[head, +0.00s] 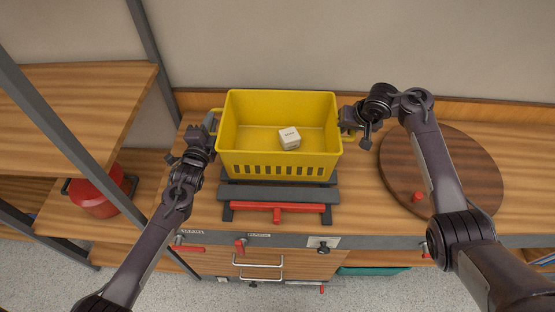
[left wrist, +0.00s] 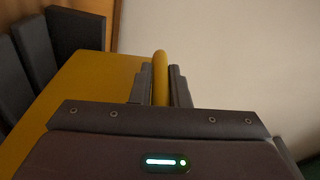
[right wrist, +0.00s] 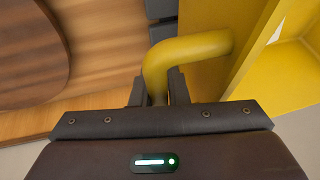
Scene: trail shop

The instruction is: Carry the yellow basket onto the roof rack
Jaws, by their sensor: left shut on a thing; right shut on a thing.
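The yellow basket (head: 275,157) is upright at the middle of the counter, over a dark grey slatted rack (head: 277,194); I cannot tell whether it touches the rack. A small white box (head: 289,138) lies inside it. My left gripper (head: 211,122) is shut on the basket's left handle, which shows between the fingers in the left wrist view (left wrist: 160,75). My right gripper (head: 347,122) is shut on the right handle, seen as a bent yellow bar in the right wrist view (right wrist: 185,52). The basket hides most of the rack's back.
A round dark wooden board (head: 465,165) lies on the counter (head: 365,200) at right, with a red knob (head: 417,197) near its edge. A wooden shelf unit (head: 80,110) stands at left, with a red pot (head: 95,198) on a lower shelf. Red clamp-like handles (head: 277,207) line the front.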

